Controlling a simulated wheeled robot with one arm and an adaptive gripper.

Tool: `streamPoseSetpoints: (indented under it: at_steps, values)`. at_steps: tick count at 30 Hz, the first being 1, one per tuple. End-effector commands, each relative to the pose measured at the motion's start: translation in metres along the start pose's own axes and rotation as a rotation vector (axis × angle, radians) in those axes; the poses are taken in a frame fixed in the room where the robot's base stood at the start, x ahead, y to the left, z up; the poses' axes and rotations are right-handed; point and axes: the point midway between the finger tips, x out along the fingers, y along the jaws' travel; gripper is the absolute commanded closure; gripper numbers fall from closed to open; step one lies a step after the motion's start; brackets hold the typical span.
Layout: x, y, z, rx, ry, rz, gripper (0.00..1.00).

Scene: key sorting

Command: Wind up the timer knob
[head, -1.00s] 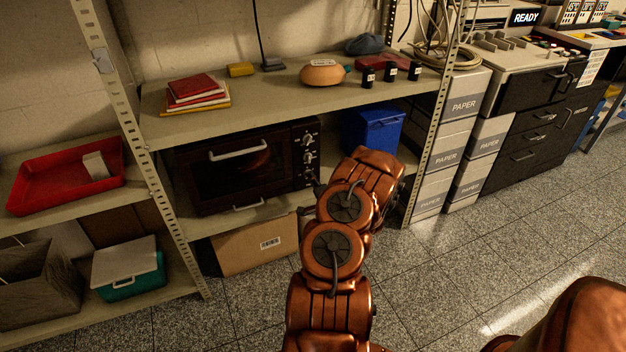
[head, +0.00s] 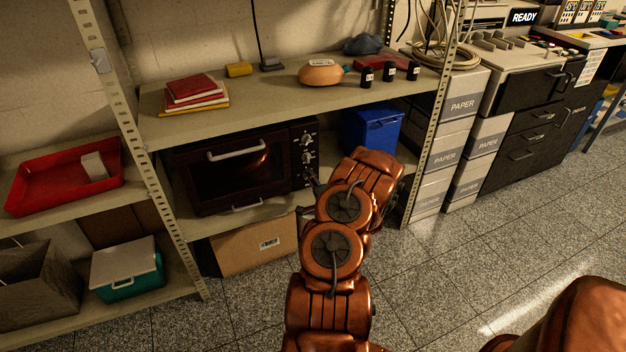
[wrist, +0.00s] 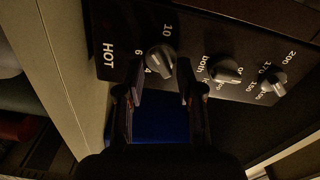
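The dark toaster oven (head: 235,172) stands on the middle shelf, with a column of knobs on the right of its front. In the wrist view the panel appears turned sideways. The timer knob (wrist: 160,60), beside the numbers 10, 6 and 4, is nearest my gripper. The middle knob (wrist: 225,71) and the temperature knob (wrist: 272,83) are farther right. My gripper (wrist: 160,90) is open, its two fingers apart and pointing at the timer knob. The knob shows between and just beyond the fingertips; contact cannot be told. In the head view my arm mostly hides the gripper.
A blue bin (head: 372,128) stands right of the oven. A shelf upright (head: 430,140) rises right of my arm. A cardboard box (head: 255,245) sits below. Floor is clear at right.

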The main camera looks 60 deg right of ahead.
Motion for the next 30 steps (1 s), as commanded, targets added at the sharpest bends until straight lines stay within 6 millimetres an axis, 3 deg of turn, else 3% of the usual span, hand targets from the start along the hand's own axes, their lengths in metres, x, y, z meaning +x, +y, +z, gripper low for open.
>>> streamPoseSetpoints:
  at_steps: [11, 30]
  values:
    - [-0.011, -0.001, -0.001, 0.0, 0.0, -0.001, 0.64]
    - [-0.094, 0.0, -0.002, 0.001, 0.003, 0.0, 0.64]
